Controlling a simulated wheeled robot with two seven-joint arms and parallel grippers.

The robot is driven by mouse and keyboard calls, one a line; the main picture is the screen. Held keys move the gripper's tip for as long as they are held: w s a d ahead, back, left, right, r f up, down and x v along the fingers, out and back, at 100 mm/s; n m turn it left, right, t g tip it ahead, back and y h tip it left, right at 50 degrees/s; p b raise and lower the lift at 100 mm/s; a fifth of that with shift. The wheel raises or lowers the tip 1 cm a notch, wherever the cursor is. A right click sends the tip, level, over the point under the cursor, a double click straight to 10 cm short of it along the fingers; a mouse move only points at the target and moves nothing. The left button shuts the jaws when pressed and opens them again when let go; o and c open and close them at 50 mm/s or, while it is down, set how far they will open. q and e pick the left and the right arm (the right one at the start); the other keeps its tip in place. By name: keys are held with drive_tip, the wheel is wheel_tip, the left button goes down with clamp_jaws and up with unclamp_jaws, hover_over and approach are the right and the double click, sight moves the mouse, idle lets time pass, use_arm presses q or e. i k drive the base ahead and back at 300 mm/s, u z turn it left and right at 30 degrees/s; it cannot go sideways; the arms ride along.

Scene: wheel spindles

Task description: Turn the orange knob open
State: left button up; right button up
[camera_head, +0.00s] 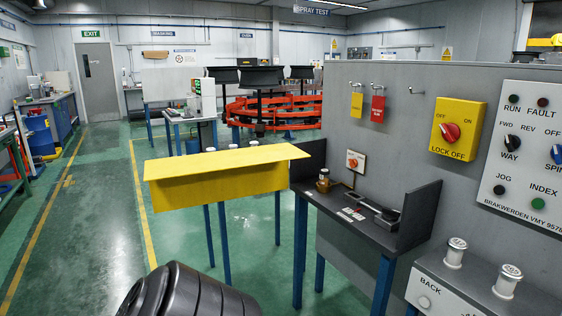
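A small orange knob (353,162) sits on a pale box fixed to the grey panel, just above the dark bench. It is small in the camera_head view, and its exact setting is hard to read. A larger red knob (451,131) is on the yellow lock-off box (440,148), marked OFF and ON, to the right. Neither my left nor my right gripper shows in this view.
The dark bench (340,206) below the orange knob holds a small brass-coloured item (323,181) and a dark tool. A yellow-topped table (223,163) stands to its left. A control panel (528,190) is at right. Green floor (95,240) is clear at left.

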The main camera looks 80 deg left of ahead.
sight(353, 163)
drive_tip(key=u, duration=2.25)
